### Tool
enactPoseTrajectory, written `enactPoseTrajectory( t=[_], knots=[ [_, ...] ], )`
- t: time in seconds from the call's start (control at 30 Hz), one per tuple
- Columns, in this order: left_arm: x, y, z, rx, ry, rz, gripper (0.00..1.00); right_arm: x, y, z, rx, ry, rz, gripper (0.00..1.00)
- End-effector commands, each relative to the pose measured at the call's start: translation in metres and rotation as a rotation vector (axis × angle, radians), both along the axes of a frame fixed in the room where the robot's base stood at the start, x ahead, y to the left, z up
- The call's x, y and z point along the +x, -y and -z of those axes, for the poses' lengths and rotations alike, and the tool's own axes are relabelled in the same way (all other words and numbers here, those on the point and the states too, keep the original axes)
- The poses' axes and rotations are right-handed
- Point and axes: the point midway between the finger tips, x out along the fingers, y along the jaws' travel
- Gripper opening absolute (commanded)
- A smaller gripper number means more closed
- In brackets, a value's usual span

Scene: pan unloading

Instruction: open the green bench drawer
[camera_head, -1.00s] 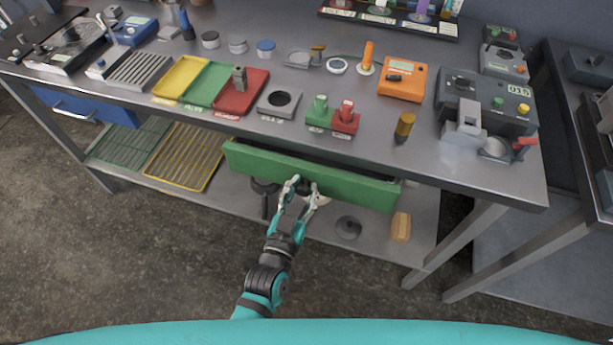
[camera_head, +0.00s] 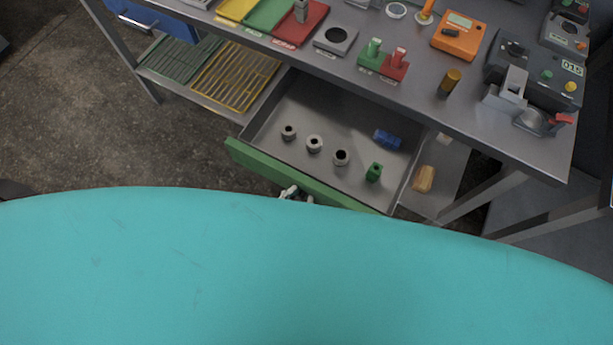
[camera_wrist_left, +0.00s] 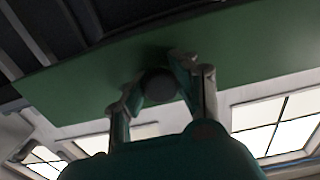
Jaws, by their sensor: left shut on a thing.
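The green bench drawer (camera_head: 262,166) is pulled far out from under the bench top, and its grey inside shows in the head view. In it stand several small grey ring-like parts (camera_head: 314,144), a blue part (camera_head: 387,139) and a green part (camera_head: 374,172). My left gripper (camera_head: 296,192) is at the drawer's front, mostly hidden by my own teal body. In the left wrist view my left gripper (camera_wrist_left: 160,85) is shut on the dark round handle (camera_wrist_left: 158,84) of the green front (camera_wrist_left: 90,85). My right gripper is not in view.
The bench top (camera_head: 420,95) above carries green and red blocks (camera_head: 382,62), an orange device (camera_head: 459,37) and grey machines. A yellow rack (camera_head: 235,78) and a wooden block (camera_head: 424,178) lie on the lower shelf. Bare floor (camera_head: 90,130) is free at left.

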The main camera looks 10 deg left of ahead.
Motion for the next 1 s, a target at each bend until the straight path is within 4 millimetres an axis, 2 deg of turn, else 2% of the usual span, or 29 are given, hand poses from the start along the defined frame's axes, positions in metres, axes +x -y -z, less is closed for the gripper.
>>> enactPoseTrajectory(
  t=[0.17,0.5,0.53,0.7,1.0],
  knots=[
    [-0.0062,-0.0021,0.0001,0.0,0.001,0.0,0.0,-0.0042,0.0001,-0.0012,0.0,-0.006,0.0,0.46],
    [-0.0064,-0.0022,0.0004,0.001,0.001,0.0,0.0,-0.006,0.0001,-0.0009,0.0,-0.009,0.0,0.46],
    [-0.0064,-0.0022,0.0004,0.001,0.0,0.0,0.3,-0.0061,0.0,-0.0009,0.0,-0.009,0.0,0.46],
    [-0.0062,-0.0022,0.0003,0.001,0.001,0.0,0.53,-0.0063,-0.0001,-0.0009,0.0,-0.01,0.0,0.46],
    [-0.0076,-0.0026,0.0002,0.001,0.0,0.0,0.54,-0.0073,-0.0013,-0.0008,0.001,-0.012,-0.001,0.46]
  ],
)
